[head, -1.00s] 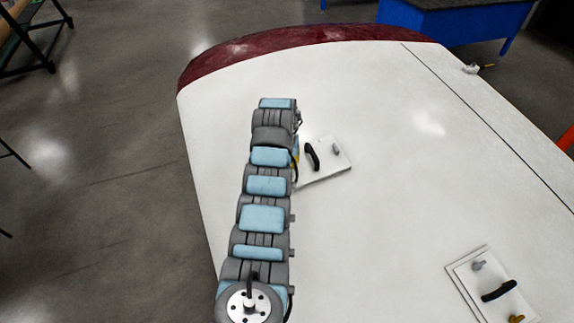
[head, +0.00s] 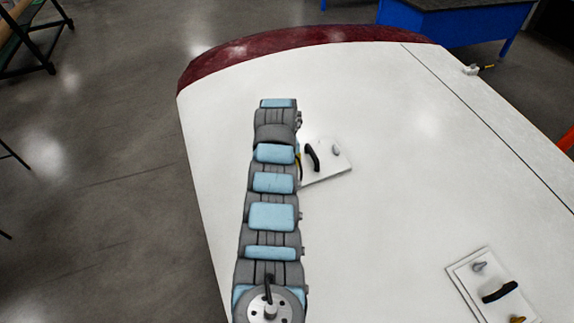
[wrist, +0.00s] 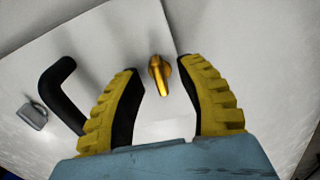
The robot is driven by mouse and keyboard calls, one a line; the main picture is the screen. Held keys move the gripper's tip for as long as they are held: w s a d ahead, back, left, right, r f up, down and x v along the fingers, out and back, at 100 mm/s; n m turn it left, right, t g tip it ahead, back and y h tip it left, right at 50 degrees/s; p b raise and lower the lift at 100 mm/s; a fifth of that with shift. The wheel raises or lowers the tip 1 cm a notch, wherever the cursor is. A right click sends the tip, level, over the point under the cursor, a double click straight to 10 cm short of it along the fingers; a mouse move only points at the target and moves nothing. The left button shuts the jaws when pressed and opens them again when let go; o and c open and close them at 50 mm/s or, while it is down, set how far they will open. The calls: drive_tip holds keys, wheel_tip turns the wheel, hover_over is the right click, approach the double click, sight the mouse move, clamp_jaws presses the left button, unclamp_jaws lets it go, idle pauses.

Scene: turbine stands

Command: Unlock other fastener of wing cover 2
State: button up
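A wing cover (head: 328,172), a white plate with a black handle (head: 313,157) and a grey fastener (head: 336,148), lies on the white wing beside my arm. In the wrist view a gold fastener (wrist: 158,73) stands on the cover plate (wrist: 100,50), between and just beyond the fingertips of my gripper (wrist: 160,75). The yellow, black-padded fingers are open and hold nothing. The black handle (wrist: 58,95) and the grey fastener (wrist: 32,115) lie to the left. In the head view my arm hides the gripper and the gold fastener. I cannot tell which cover is number 2.
A second cover plate (head: 462,277) with a black handle (head: 499,292), a grey fastener (head: 478,267) and a gold fastener (head: 517,320) lies at the lower right. The wing surface (head: 400,170) between the covers is clear. A blue table (head: 455,20) stands beyond the wing.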

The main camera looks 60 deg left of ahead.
drive_tip(key=shift+r, duration=0.15)
drive_tip(key=shift+s+d+r+p, duration=0.15)
drive_tip(key=shift+r+p, duration=0.2)
drive_tip(key=shift+r, duration=0.85)
drive_tip(key=shift+s+r+p, duration=0.1)
drive_tip(key=shift+r+p, duration=0.2)
drive_tip(key=shift+r, duration=0.85)
